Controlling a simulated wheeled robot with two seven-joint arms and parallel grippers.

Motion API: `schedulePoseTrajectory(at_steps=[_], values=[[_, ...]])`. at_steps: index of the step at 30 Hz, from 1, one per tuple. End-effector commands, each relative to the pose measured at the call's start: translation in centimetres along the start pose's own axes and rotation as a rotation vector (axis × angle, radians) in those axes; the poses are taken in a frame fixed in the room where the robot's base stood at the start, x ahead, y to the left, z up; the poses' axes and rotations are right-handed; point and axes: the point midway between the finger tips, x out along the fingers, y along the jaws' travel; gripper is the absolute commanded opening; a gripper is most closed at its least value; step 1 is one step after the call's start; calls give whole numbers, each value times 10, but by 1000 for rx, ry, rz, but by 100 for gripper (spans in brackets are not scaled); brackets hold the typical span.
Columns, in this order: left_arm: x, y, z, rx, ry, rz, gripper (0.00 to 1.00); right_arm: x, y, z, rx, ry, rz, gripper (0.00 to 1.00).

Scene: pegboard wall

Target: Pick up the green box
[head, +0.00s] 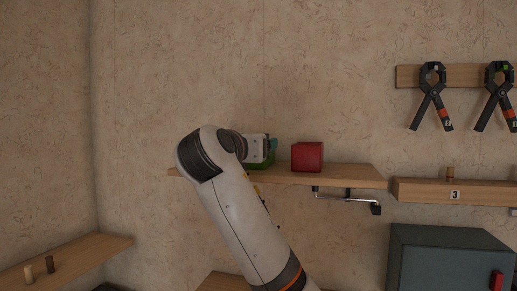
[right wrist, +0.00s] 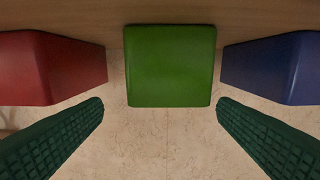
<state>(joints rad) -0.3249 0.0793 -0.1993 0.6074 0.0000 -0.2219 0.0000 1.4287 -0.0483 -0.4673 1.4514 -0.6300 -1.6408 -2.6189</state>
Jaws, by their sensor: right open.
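The green box (right wrist: 171,66) sits in the middle of the right wrist view, against the wooden shelf along the top of that picture. In the head view only a bit of the green box (head: 267,161) shows on the shelf, mostly hidden by my right arm and gripper. My right gripper (head: 271,146) is at the box. In the right wrist view its dark green ribbed fingers (right wrist: 160,108) are spread wide, one toward each side of the box, with gaps and nothing held. My left gripper is not in view.
A red box (head: 307,157) stands right of the green box on the shelf (head: 350,176); it also shows in the right wrist view (right wrist: 50,68). A blue box (right wrist: 278,68) flanks the other side, hidden in the head view. Clamps (head: 432,95) hang upper right.

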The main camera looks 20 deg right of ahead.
Motion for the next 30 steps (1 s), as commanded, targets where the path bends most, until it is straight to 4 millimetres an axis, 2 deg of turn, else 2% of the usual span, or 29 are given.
schedulePoseTrajectory(at_steps=[2, 9, 11, 15, 21, 23, 30], values=[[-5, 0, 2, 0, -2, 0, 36, 5, 0, -1, -1, -1, 0, 82], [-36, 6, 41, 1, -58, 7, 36, 35, 1, -2, -1, -3, 1, 82], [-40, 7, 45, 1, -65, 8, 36, 43, 0, -1, -1, -3, 1, 82], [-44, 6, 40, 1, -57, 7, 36, 53, 0, 2, 1, -1, 0, 82], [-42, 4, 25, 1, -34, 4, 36, 54, 0, 3, 1, 0, 0, 82], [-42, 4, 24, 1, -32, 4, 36, 54, 0, 3, 1, 0, 0, 75], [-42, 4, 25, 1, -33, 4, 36, 54, 0, 3, 1, 0, -1, 36]])
